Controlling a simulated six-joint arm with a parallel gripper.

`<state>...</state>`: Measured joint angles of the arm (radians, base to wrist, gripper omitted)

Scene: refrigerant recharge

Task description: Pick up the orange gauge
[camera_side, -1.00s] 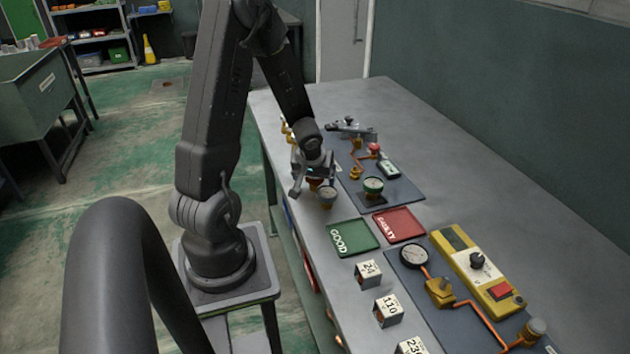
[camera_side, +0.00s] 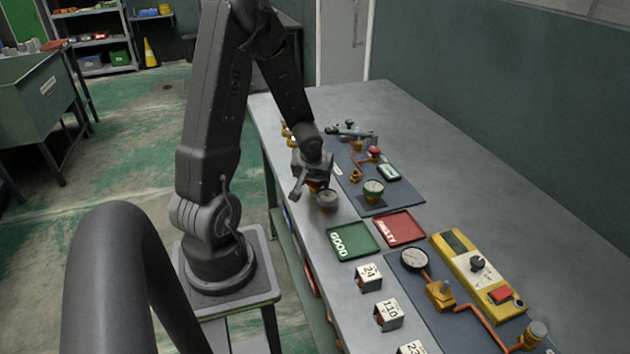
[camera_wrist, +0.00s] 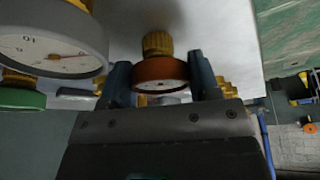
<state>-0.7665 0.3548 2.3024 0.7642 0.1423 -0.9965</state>
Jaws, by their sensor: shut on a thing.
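The orange gauge (camera_wrist: 160,72) has an orange rim and a brass fitting. In the wrist view it sits between the two fingers of my gripper (camera_wrist: 160,80), which is shut on it. In the side view my gripper (camera_side: 311,183) is low over the near-left edge of the bench, and the orange gauge (camera_side: 316,187) is mostly hidden beneath it. I cannot tell whether the gauge still touches the bench. A grey gauge (camera_side: 327,200) stands just beside it; its white dial (camera_wrist: 50,48) shows large at the left of the wrist view.
The green GOOD tray (camera_side: 352,240) and red FAULTY tray (camera_side: 399,228) lie nearer the camera. Several numbered blocks (camera_side: 388,314) line the front edge. A yellow panel (camera_side: 478,272) is at right. The bench's far right is clear.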

